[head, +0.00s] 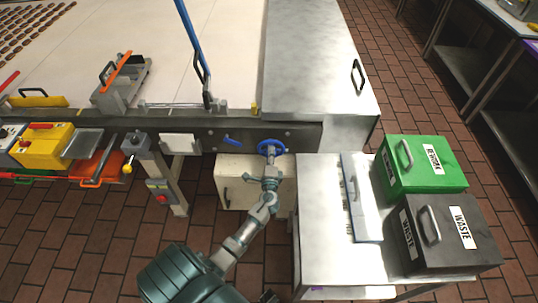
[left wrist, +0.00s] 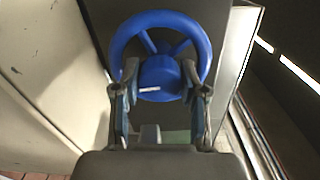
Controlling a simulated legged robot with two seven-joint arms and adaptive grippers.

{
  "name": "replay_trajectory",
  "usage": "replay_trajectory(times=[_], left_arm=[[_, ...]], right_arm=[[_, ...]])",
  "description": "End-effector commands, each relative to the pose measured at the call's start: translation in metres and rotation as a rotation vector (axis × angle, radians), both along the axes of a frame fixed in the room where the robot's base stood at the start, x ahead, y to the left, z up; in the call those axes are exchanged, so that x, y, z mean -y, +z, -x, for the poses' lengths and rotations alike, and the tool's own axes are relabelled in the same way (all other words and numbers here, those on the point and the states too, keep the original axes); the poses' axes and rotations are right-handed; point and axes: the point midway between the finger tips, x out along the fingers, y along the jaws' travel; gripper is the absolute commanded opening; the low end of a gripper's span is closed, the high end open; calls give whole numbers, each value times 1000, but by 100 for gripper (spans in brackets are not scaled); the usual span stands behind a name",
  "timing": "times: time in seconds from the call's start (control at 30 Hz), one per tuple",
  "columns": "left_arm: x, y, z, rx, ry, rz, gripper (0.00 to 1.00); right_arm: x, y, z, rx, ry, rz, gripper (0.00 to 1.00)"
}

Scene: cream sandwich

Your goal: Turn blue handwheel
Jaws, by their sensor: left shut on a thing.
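The blue handwheel (head: 271,147) is on the front side of the conveyor frame, near its right end. In the left wrist view the blue handwheel (left wrist: 159,20) fills the upper middle, with its rim, spokes and hub showing. My left gripper (head: 271,165) is at the wheel, reaching it from the front. In the left wrist view my left gripper (left wrist: 160,82) has one finger on each side of the round blue hub, closed on it inside the rim. The far side of the hub is hidden. My right gripper is not in view.
A metal table (head: 320,235) stands to the right with a green rework bin (head: 440,170) and a dark waste bin (head: 445,250). A pale box (head: 235,185) sits below the wheel. A blue lever (head: 233,140) is just left of it.

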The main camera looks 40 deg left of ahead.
Motion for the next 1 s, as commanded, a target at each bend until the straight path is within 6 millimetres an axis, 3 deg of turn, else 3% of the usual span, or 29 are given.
replay_trajectory(times=[0.47, 1.0], left_arm=[[6, -3, -1, -296, -13, -339, 8], [5, -7, 1, -604, -14, -697, 8]], right_arm=[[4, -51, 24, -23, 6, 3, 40], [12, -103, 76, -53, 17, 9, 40]])
